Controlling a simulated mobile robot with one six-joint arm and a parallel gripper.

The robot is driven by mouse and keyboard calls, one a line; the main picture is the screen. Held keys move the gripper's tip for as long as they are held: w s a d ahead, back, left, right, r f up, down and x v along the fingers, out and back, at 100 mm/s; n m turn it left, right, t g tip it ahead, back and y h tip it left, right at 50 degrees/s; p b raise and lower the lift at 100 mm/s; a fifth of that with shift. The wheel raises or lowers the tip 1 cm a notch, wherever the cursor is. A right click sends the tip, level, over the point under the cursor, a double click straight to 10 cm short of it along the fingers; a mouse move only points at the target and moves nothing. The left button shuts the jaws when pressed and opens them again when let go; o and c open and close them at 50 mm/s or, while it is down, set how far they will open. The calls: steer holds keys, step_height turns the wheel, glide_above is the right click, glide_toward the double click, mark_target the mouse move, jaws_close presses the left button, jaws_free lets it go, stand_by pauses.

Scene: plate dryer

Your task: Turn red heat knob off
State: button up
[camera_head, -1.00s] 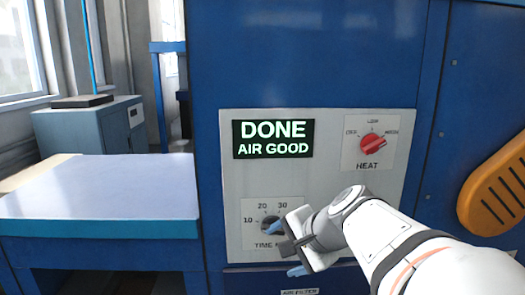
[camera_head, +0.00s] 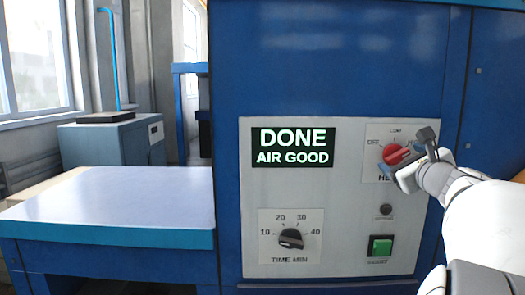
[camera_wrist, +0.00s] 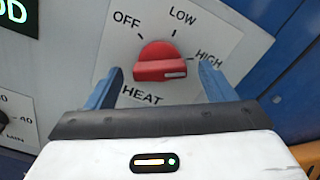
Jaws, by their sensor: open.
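The red heat knob (camera_head: 396,154) sits on the white control panel, partly hidden by my gripper in the head view. In the wrist view the knob (camera_wrist: 160,62) shows clearly, with OFF and LOW above it and HIGH at its upper right. Its white mark is at the right end of its bar, on the HIGH side. My gripper (camera_head: 408,160) is open at the knob. In the wrist view, its blue fingers (camera_wrist: 161,80) stand left and right of the knob, with gaps visible. I cannot tell whether the fingertips reach the panel.
The display (camera_head: 292,147) reads DONE, AIR GOOD. A black timer knob (camera_head: 291,239) is at the panel's lower left. A green button (camera_head: 381,246) and a small dark round part (camera_head: 385,210) sit below the heat knob. A pale-topped table (camera_head: 120,200) stands at the left.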

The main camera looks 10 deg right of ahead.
mark_target(394, 154)
steer(key=shift+x, duration=1.3)
